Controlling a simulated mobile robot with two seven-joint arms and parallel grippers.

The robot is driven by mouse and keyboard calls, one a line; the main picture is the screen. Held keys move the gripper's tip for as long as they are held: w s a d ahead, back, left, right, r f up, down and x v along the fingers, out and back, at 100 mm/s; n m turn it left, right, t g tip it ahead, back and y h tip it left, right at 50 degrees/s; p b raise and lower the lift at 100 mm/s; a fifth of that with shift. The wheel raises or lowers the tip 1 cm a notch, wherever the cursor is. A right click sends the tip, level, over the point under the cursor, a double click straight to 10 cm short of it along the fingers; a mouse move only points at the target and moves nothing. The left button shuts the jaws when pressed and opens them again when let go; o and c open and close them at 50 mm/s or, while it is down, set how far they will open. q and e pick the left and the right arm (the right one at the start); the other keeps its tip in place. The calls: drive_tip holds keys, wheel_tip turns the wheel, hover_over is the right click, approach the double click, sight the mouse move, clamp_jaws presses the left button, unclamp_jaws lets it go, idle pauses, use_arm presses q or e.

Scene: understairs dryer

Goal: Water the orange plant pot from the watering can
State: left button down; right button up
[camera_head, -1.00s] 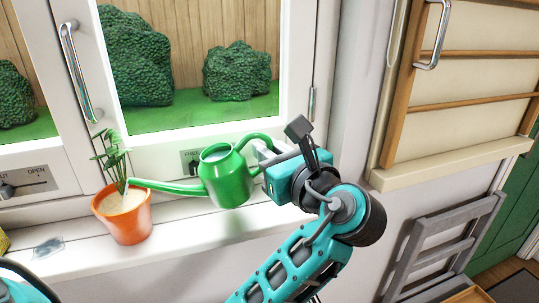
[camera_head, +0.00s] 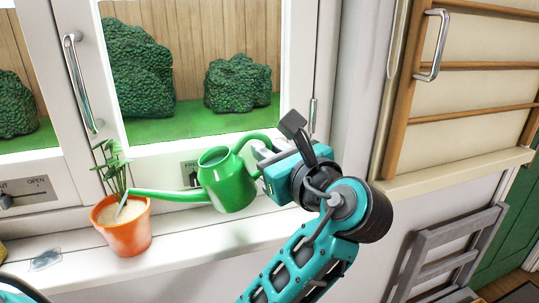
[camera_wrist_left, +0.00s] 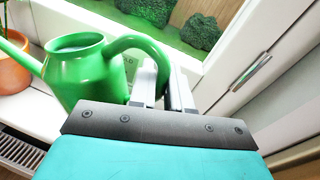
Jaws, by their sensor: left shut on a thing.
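The orange plant pot (camera_head: 128,236) stands upright on the white window sill, with a green plant and pale soil in it. The green watering can (camera_head: 229,184) is left of my left gripper (camera_head: 262,153), which is shut on its handle. The can is tilted to the left and its spout tip is over the pot. A pale streak runs from the spout tip down to the soil and looks like water. In the left wrist view the can (camera_wrist_left: 85,72) and the pot's edge (camera_wrist_left: 12,72) show. My right gripper is not in view.
The window frame with a metal handle (camera_head: 82,82) rises close behind the can and pot. A small glassy patch (camera_head: 45,259) lies on the sill left of the pot. A grey folding chair (camera_head: 445,250) and a wooden rack (camera_head: 470,66) are at the right.

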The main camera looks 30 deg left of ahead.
use_arm(q)
drive_tip(key=shift+s+a+r+n, duration=0.1)
drive_tip(key=shift+r+n, duration=0.2)
drive_tip(key=shift+r, duration=0.3)
drive_tip(key=shift+s+a+r+n, duration=0.1)
drive_tip(key=shift+r+n, duration=0.2)
drive_tip(key=shift+r, duration=0.3)
drive_tip(key=shift+w, duration=0.1)
idle(1.5)
